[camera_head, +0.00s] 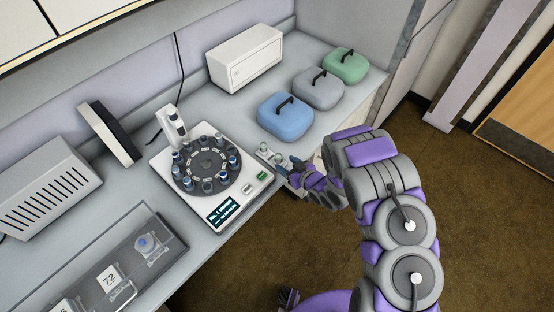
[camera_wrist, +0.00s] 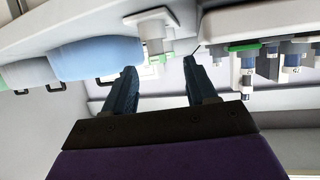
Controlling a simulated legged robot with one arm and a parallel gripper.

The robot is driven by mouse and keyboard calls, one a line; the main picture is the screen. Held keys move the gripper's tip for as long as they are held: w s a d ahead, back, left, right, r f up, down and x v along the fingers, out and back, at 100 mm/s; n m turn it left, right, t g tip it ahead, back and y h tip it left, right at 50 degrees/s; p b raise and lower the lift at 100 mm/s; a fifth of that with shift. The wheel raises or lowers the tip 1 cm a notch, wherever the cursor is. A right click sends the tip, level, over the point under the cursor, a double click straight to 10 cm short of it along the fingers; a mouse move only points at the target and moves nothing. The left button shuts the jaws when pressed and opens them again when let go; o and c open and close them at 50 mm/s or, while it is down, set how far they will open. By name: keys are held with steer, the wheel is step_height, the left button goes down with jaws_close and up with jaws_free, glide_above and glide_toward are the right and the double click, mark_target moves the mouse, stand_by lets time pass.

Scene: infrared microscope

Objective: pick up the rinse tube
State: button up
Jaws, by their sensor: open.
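Two small pale cylindrical pieces stand at the right edge of the carousel instrument in the head view, one at the back (camera_head: 263,147) and one nearer my gripper (camera_head: 279,157). I cannot tell for sure which is the rinse tube. My gripper (camera_head: 289,165) is open beside the nearer piece, at the counter's front edge. In the wrist view, where the scene looks upside down, the two dark fingers (camera_wrist: 164,85) are spread with nothing between them. A pale stepped cylinder (camera_wrist: 154,30) with green near it shows beyond the fingertips, apart from them.
The carousel instrument (camera_head: 191,209) holds several blue-capped tubes in a dark wheel. Blue (camera_head: 284,119), grey (camera_head: 320,94) and green (camera_head: 346,68) lidded boxes stand behind my gripper. A white box (camera_head: 245,60) is at the back. A clear case (camera_head: 135,240) lies front left.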

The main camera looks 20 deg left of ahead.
mark_target(277, 154)
steer(key=x, duration=0.2)
steer(key=shift+w+a+f, duration=0.1)
steer(key=shift+w+a, duration=0.05)
steer(key=shift+w, duration=0.45)
steer(key=x, duration=0.2)
steer(key=b+x, duration=0.1)
steer(key=x, duration=0.3)
steer(key=shift+a+r, duration=0.25)
steer(key=shift+a, duration=0.1)
steer(key=shift+d+r, duration=0.15)
steer(key=shift+d, duration=0.45)
steer(key=shift+c, duration=1.3)
steer(key=shift+a, duration=0.4)
steer(key=c, duration=0.6)
steer(key=shift+d, duration=0.1)
steer(key=shift+c, duration=0.9)
